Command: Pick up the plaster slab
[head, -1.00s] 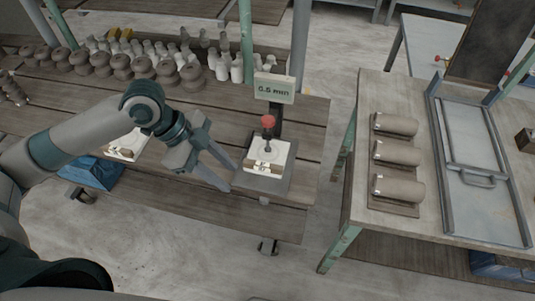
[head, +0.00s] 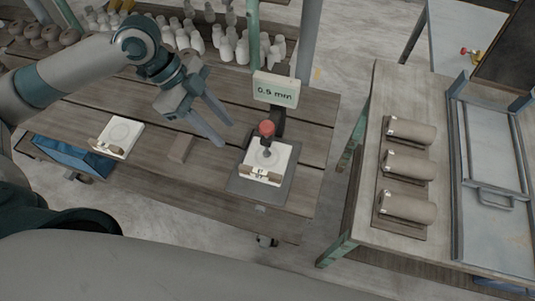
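Two pale square slabs, which look like plaster, are on the wooden bench. One slab (head: 283,158) lies on the dark plate of a measuring stand, under its red-topped plunger (head: 267,130). The other slab (head: 119,133) lies farther left, with a faint ring on its face and a small brown piece at its front edge. My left gripper (head: 226,132) is open and empty, its fingers pointing down and right, left of the stand and apart from both slabs. My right gripper is out of view.
A display (head: 276,90) stands behind the plunger. A small brown block (head: 181,148) lies between the slabs. Bottles (head: 227,48) and dark pots crowd the bench's back. A second table (head: 375,95) at right holds several clay cylinders (head: 408,165) and a metal frame.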

